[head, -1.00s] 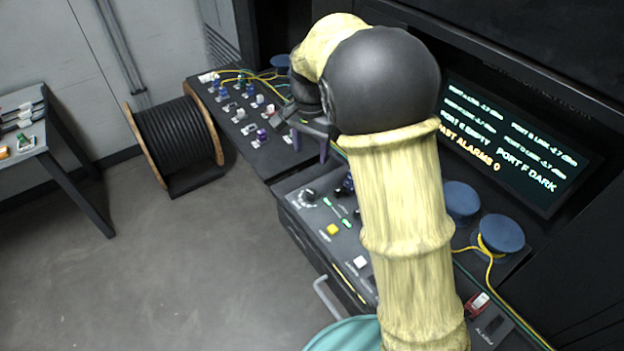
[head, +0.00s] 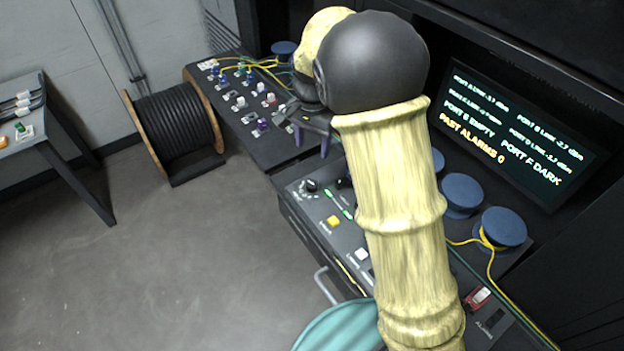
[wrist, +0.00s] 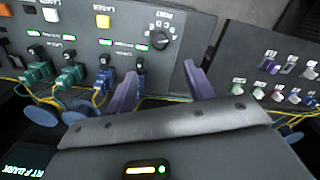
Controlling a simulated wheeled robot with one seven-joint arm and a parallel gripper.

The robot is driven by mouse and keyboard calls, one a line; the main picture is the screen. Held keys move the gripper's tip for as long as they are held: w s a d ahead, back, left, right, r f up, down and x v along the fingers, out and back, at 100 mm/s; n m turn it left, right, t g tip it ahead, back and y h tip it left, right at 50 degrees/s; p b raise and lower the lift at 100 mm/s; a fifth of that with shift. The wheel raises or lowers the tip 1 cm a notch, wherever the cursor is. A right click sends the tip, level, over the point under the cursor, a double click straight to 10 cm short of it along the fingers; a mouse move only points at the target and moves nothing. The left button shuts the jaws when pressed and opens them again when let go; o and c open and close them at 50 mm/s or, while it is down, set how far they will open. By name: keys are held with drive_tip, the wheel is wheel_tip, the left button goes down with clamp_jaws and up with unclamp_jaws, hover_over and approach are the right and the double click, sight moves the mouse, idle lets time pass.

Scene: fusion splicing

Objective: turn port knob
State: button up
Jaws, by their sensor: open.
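The port knob (wrist: 160,40) is a round black dial on the dark console panel, with letters around it, at the upper middle of the wrist view. It also shows in the head view (head: 311,186), left of my arm. My gripper (wrist: 160,88) has two purple fingers spread apart with nothing between them. In the wrist view the knob appears above the gap between the fingertips, apart from them. In the head view my gripper (head: 312,138) is over the console, beyond the knob, partly hidden by my arm.
A yellow button (head: 333,220) and a white button (head: 361,254) sit on the same panel. Blue and green connectors with yellow cables (wrist: 70,75) line its edge. A second panel (wrist: 275,60) holds several small coloured plugs. A screen (head: 515,135) and blue spools (head: 503,228) stand right of my arm.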

sight(312, 184)
wheel_tip(312, 184, down, 13)
drive_tip(key=shift+f+p, duration=0.1)
drive_tip(key=shift+p, duration=0.7)
drive_tip(key=shift+w+f, duration=0.1)
drive_tip(key=shift+f, duration=0.25)
drive_tip(key=shift+a+f, duration=0.1)
drive_tip(key=shift+f, duration=0.1)
drive_tip(key=c, duration=1)
